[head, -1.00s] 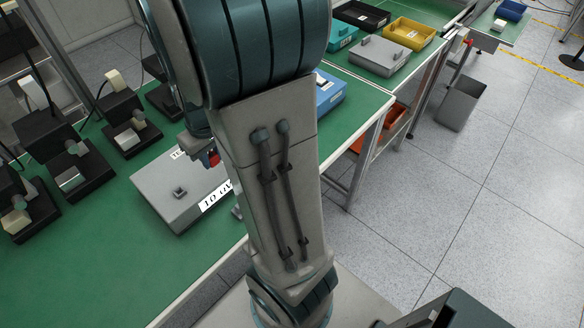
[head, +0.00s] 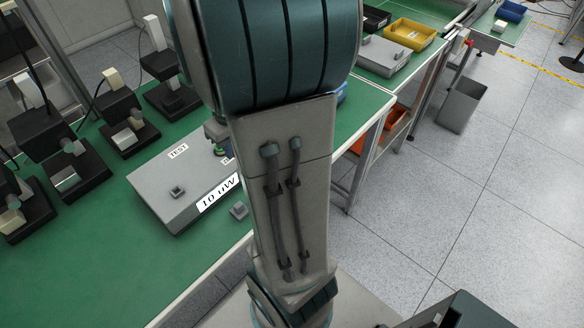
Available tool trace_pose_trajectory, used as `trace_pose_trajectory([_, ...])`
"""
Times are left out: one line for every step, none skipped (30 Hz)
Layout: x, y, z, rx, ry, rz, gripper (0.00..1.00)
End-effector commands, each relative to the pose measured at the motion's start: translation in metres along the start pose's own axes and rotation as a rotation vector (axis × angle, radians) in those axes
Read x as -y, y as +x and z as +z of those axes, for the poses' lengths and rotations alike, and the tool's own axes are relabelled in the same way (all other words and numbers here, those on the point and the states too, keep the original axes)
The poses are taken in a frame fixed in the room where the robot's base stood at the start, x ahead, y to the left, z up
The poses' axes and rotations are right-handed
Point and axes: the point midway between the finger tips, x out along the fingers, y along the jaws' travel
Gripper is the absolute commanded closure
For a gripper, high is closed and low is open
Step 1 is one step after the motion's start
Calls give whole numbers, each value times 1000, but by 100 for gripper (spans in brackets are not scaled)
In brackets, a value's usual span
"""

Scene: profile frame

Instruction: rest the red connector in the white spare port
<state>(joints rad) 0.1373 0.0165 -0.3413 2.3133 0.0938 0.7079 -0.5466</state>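A grey box (head: 172,197) with a "10 uW" label and a "TEST" label lies on the green bench, left of my arm. Its right part is hidden behind my arm. A small part of my arm's end shows at the arm's left edge, over the box's far side. My gripper's fingers are hidden, so I cannot see whether they hold anything. A small blue-green detail shows just below that part, too small to make out. The red connector and the white spare port are not visible now; my arm may cover them.
Several black fixtures (head: 128,135) with upright heads stand on the left of the bench (head: 95,245). A small grey block (head: 239,211) lies in front of the box. A grey bin (head: 463,105), a yellow tray (head: 410,33) and an orange bin (head: 383,128) are to the right.

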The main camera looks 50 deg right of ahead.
Motion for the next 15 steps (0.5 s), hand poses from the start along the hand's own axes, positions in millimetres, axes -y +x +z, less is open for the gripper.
trace_pose_trajectory([-3,1,1,-1,2,1,98])
trace_pose_trajectory([-5,1,2,-2,2,1,98])
trace_pose_trajectory([-7,0,3,-2,2,1,98])
trace_pose_trajectory([-9,0,3,-2,1,1,98])
trace_pose_trajectory([-10,0,4,-2,1,1,98])
trace_pose_trajectory([-13,0,5,-2,2,1,98])
trace_pose_trajectory([-14,0,5,-1,3,1,98])
trace_pose_trajectory([-16,0,6,-1,3,1,98])
trace_pose_trajectory([-18,0,7,-1,2,0,98])
trace_pose_trajectory([-20,0,8,-1,2,0,98])
trace_pose_trajectory([-22,0,8,-1,2,0,98])
trace_pose_trajectory([-24,0,9,-1,2,0,98])
trace_pose_trajectory([-25,0,10,-1,3,1,98])
trace_pose_trajectory([-27,0,10,-1,2,1,98])
trace_pose_trajectory([-29,0,11,-1,2,1,98])
